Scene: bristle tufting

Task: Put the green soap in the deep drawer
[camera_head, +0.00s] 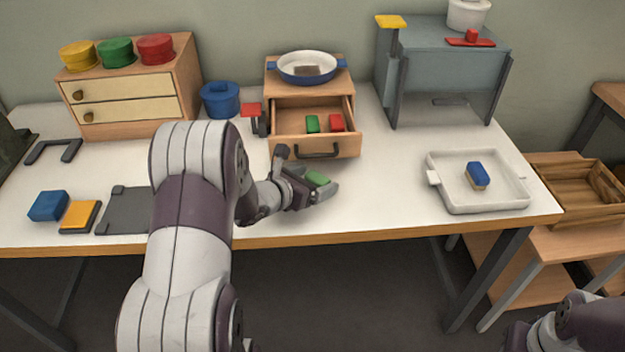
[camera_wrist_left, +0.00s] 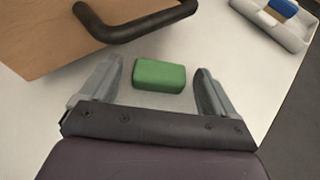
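The green soap (camera_wrist_left: 159,76), a small rounded block, lies on the white table in front of the open drawer. It also shows in the head view (camera_head: 317,178). My left gripper (camera_head: 318,188) is low over the table with its fingers open on either side of the soap. In the left wrist view there is a gap between the soap and each finger. The deep drawer (camera_head: 288,144) is pulled out of a small wooden cabinet and has a black bar handle (camera_wrist_left: 135,24). A green block (camera_head: 312,124) and a red block (camera_head: 336,123) lie inside. My right gripper is not visible.
A blue-rimmed pan (camera_head: 307,67) sits on the cabinet, with a blue pot (camera_head: 220,99) to its left. A white tray (camera_head: 478,198) holding a blue-topped sponge (camera_head: 477,174) stands at the right. The table between drawer and tray is clear.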

